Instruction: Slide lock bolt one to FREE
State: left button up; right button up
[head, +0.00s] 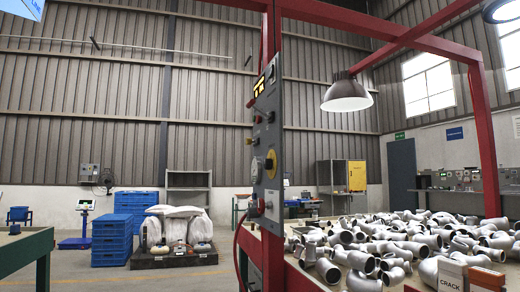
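A grey control panel (267,185) is mounted on a red post and is seen at a steep angle. It carries a small lit yellow display (259,87), a red-tipped lever, several knobs and a yellow-ringed round part (271,163). I cannot make out which part, if any, is lock bolt one, and no FREE marking is legible. Neither of my grippers is in view.
A hanging lamp (347,94) is above. Blue crates (112,235) and a loaded pallet (174,257) stand at left.

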aim_at(249, 141)
jog(key=z, duration=0.3)
jog(key=i+j+z, duration=0.75)
